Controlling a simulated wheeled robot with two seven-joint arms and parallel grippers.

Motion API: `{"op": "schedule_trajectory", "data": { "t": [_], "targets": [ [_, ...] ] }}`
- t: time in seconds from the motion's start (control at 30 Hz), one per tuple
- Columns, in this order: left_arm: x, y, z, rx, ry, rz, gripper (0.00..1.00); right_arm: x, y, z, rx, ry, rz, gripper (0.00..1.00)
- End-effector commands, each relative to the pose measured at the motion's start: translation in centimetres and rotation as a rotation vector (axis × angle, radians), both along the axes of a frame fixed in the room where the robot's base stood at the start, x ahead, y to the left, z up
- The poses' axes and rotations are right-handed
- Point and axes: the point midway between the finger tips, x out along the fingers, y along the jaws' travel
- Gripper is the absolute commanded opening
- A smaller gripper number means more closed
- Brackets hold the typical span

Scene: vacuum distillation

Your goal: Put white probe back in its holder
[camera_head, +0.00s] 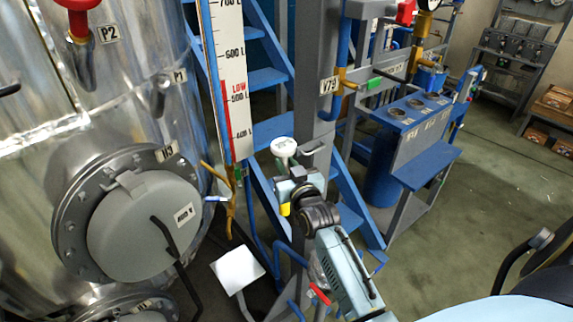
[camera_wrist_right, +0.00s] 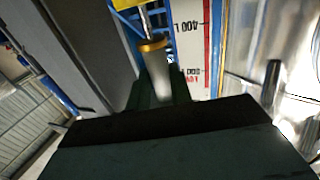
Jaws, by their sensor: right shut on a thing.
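The white probe (camera_head: 284,147) shows in the head view as a round white end just above my right gripper (camera_head: 288,178), in front of the grey column. In the right wrist view the probe (camera_wrist_right: 153,58) has a gold ring and a metal tip, and it stands between the dark fingers of the right gripper (camera_wrist_right: 160,90), which is shut on it. A small grey bracket (camera_head: 314,148) juts from the column just right of the probe, apart from it; I cannot tell for sure whether it is the holder. My left gripper is out of view.
A large steel tank with a round hatch (camera_head: 145,225) fills the left. A level scale (camera_head: 230,85) and blue stairs (camera_head: 270,130) stand behind the gripper. A white square plate (camera_head: 238,270) sits low in front. A blue bench (camera_head: 425,165) is right; open floor lies beyond.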

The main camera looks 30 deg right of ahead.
Motion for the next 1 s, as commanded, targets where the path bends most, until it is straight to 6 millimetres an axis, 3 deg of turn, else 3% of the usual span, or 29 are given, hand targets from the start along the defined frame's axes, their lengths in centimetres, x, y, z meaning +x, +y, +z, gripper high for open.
{"op": "schedule_trajectory", "data": {
  "t": [1.0],
  "targets": [
    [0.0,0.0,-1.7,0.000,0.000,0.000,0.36,0.0,0.0,-2.6,0.000,-0.001,0.000,0.00]
  ]
}}
